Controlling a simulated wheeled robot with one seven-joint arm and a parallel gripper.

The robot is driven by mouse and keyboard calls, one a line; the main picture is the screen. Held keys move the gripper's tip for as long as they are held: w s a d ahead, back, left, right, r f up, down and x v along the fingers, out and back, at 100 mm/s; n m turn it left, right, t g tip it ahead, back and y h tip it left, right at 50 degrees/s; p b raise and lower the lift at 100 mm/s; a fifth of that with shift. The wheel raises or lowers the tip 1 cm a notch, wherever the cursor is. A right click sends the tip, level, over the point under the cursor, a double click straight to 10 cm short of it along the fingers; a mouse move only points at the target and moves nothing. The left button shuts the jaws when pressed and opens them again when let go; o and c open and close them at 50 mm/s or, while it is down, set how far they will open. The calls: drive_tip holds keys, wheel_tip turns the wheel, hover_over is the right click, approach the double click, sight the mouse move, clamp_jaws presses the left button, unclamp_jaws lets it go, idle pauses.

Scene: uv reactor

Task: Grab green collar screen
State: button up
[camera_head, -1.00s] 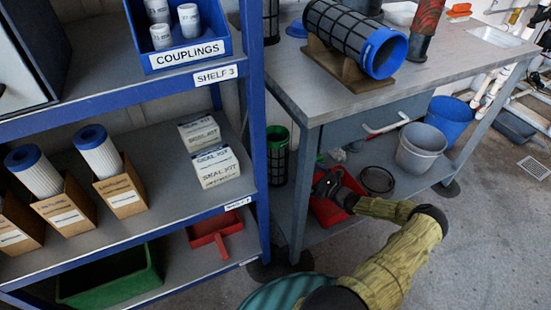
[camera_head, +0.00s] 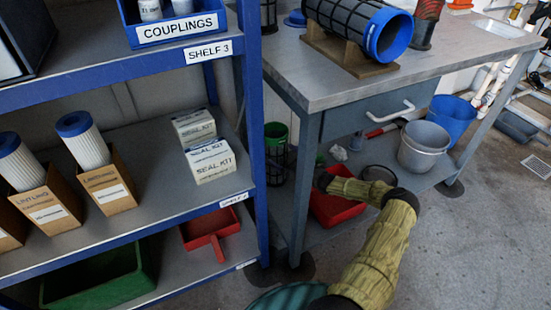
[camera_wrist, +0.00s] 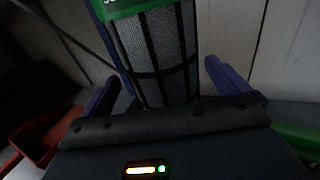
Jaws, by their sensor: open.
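The green collar screen (camera_head: 277,135) stands upright under the workbench, behind the blue shelf post, a black mesh cylinder with a green collar at its top. In the wrist view the screen (camera_wrist: 158,55) fills the upper middle, its green collar cut by the top edge. My gripper (camera_wrist: 161,72) is open, with one purple finger on each side of the screen's lower mesh. I cannot tell whether either finger touches it. In the head view my gripper (camera_head: 322,180) is low under the bench above the red bin, mostly hidden by my forearm.
The red bin (camera_head: 333,212) sits on the bench's lower shelf (camera_head: 318,234), with a grey bucket (camera_head: 422,150) and a blue bucket (camera_head: 452,115) to the right. The blue shelf post (camera_head: 251,110) stands close at left. A blue-collared screen (camera_head: 388,38) lies on the bench top.

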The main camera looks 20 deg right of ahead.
sight(276, 133)
drive_tip(key=shift+a, duration=0.2)
drive_tip(key=shift+w+a+b, duration=0.1)
drive_tip(key=shift+w+b, duration=0.5)
drive_tip(key=shift+b, duration=0.25)
drive_tip(key=b+x, duration=0.1)
drive_tip(key=x, duration=0.1)
drive_tip(key=b+x, duration=0.1)
drive_tip(key=shift+w+r+b, duration=0.3)
drive_tip(key=shift+w, duration=0.05)
drive_tip(key=c, duration=0.9)
drive_tip(key=shift+o, duration=0.2)
drive_tip(key=shift+r, duration=0.15)
